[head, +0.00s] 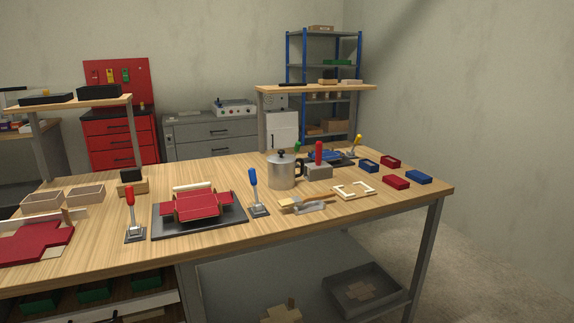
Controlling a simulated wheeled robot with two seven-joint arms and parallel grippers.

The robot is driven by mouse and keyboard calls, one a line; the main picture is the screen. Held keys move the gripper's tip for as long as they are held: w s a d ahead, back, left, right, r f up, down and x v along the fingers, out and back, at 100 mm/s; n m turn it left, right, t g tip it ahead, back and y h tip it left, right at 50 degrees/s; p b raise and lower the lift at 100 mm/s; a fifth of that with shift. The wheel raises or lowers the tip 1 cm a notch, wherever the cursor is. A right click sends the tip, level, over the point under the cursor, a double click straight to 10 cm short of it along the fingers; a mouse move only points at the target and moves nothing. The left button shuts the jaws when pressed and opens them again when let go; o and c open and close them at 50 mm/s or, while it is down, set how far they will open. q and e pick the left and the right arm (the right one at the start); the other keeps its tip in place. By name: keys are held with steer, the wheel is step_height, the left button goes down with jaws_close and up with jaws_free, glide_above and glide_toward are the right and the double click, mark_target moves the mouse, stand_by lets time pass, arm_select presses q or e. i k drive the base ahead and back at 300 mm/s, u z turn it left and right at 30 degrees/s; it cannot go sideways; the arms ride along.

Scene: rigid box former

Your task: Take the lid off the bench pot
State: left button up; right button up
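The bench pot (281,175) is a silver metal pot with a dark handle on its right side. It stands upright on the wooden workbench (330,212), right of the middle. Its lid (282,156) sits on top, with a dark knob in the middle. A grey block with an upright red handle (319,160) stands close to the right of the pot. Neither of my grippers shows in the head view.
A black plate with a red folded box former (197,206) lies left of the pot. A blue-handled lever (254,190) stands between them. Red and blue small trays (396,182) lie at the right end. Pale frame pieces (353,190) lie front right. Bare wood remains along the front edge.

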mark_target(281, 158)
steer(key=z, duration=0.5)
steer(key=i, duration=0.6)
steer(key=z, duration=0.15)
